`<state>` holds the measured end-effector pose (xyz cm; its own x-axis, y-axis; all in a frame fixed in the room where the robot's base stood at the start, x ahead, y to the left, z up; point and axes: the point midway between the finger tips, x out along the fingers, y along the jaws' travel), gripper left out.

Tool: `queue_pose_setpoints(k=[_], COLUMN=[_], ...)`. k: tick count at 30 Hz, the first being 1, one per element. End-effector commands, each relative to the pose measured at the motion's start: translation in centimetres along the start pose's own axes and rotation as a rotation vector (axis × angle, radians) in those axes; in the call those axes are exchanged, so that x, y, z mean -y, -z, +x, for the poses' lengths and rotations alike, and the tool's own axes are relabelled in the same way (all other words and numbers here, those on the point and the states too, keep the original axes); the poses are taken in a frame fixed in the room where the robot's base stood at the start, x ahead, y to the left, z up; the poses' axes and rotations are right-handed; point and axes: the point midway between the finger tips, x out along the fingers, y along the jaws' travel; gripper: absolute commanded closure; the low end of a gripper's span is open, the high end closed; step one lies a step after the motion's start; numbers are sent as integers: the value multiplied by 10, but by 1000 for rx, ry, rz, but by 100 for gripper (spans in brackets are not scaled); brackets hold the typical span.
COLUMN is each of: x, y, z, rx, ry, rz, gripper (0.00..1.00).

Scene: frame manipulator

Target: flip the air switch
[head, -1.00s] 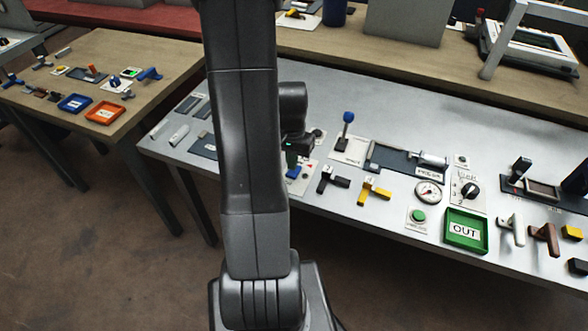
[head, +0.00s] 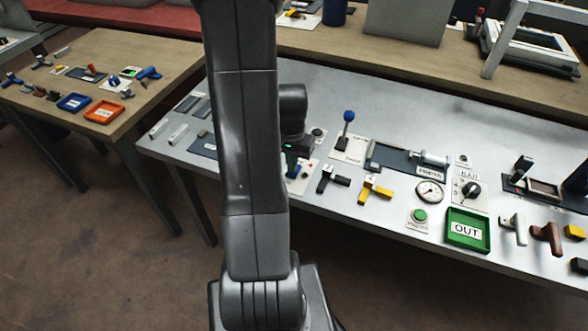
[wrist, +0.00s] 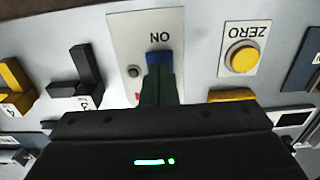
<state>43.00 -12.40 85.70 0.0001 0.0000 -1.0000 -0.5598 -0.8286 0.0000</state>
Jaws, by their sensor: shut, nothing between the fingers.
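The air switch appears to be the blue lever on a white plate (wrist: 122,32) marked "ON" in the wrist view. The blue lever (wrist: 158,58) shows just beyond the tips of my gripper (wrist: 160,82). The green fingers are together with nothing held between them. They overlap the lower part of the lever, and I cannot tell whether they touch it. In the head view my gripper (head: 291,160) is over the same white plate (head: 307,178), partly behind my arm. A little blue of the lever (head: 292,174) shows below the fingers.
In the wrist view a yellow button (wrist: 241,58) on a "ZERO" plate is right of the switch. A black handle (wrist: 87,68) and a yellow handle (wrist: 14,82) are left. In the head view a green tray (head: 467,247) lies farther right on the grey bench.

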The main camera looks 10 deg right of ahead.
Motion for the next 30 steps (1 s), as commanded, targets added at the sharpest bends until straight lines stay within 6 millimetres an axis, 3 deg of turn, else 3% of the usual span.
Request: queue_pose_setpoints(k=[30], x=[0], y=[0], z=[10], rx=[0], ry=[0], rz=[0], gripper=[100])
